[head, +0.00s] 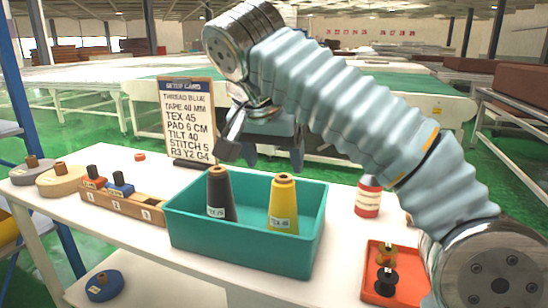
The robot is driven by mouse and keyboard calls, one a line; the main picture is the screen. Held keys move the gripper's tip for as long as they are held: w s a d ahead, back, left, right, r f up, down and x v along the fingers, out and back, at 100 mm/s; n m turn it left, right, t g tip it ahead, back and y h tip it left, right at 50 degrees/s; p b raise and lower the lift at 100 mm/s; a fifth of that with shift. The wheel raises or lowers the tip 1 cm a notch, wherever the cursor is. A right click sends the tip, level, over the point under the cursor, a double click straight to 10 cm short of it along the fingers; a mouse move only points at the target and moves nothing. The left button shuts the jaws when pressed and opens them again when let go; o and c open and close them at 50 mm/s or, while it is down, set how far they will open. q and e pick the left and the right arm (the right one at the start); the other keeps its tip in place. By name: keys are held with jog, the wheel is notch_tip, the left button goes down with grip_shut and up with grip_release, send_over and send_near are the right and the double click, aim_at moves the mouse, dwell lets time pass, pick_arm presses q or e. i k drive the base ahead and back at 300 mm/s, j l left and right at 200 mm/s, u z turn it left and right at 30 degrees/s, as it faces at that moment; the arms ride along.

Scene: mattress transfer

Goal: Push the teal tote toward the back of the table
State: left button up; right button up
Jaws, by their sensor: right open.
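The teal tote (240,246) stands on the white table (340,262), near its front middle. It holds a dark grey thread cone (218,197) on the left and a yellow thread cone (284,205) on the right, both upright. My right gripper (273,155) hangs open and empty, pointing down, over the far side of the tote. Its fingertips show above and behind the cones; whether they touch the tote's far rim cannot be told. My left gripper is not in view.
A setup card (189,118) stands behind the tote. A wooden rack (125,201) with spools is at its left. A red-and-white bottle (368,197) and an orange tray (393,276) with small parts are at its right. Tape rolls (62,180) lie far left.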

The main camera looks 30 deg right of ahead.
aim_at(248, 243)
jog(key=j+z, duration=0.35)
jog(key=k+j+z, duration=0.1)
jog(key=z, duration=0.25)
jog(key=k+j+z, duration=0.15)
jog(key=z, duration=0.2)
